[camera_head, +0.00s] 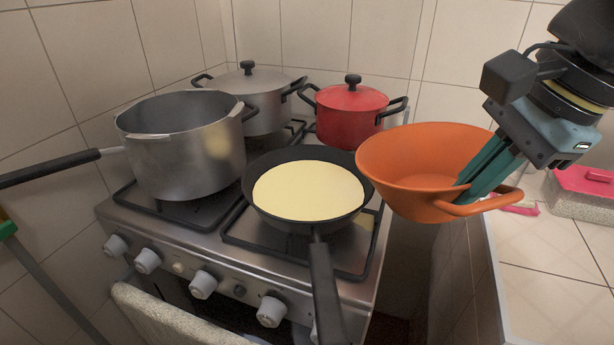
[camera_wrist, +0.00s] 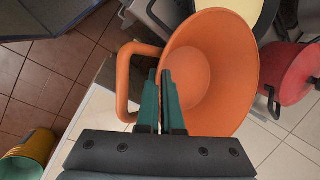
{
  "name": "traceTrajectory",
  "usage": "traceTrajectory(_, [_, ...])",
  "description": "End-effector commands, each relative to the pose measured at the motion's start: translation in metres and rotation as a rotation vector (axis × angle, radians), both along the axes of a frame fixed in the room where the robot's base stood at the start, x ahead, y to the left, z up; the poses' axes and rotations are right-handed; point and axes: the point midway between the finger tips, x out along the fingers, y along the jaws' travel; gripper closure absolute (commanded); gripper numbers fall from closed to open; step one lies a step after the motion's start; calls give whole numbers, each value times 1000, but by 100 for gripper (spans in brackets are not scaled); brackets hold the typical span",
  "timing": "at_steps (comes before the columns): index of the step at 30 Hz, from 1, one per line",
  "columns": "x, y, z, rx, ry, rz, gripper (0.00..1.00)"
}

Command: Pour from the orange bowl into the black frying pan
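The orange bowl (camera_head: 405,160) is held in the air just right of the black frying pan (camera_head: 318,270), its left rim close to the pan's right edge. The bowl is slightly tilted, and its visible inside looks empty. My gripper (camera_head: 478,182) is shut on the bowl's right rim beside a loop handle. In the wrist view the green fingers (camera_wrist: 161,98) are close together at the rim of the bowl (camera_wrist: 235,65). The pan sits on the front right of the stove, with a flat pale yellow layer (camera_head: 308,190) inside and its handle toward the front.
A large grey pot (camera_head: 185,150) stands left of the pan. A lidded grey pot (camera_head: 258,98) and a red lidded pot (camera_head: 347,118) stand behind. The tiled counter (camera_head: 550,260) at right holds a pink-lidded box (camera_head: 585,190). A gap separates stove and counter.

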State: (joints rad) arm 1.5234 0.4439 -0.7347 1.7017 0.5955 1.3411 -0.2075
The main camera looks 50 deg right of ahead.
Motion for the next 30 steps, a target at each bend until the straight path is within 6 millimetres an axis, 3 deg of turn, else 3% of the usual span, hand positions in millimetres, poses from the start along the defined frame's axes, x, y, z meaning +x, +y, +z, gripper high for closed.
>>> traceTrajectory(3, [-18, -4, -17, 27, -87, -6, 100])
traceTrajectory(10, [-30, -8, -40, 66, -239, -1, 100])
traceTrajectory(19, [-28, -8, -37, 66, -234, 1, 100])
traceTrajectory(30, [-28, -8, -2, 66, -233, 0, 100])
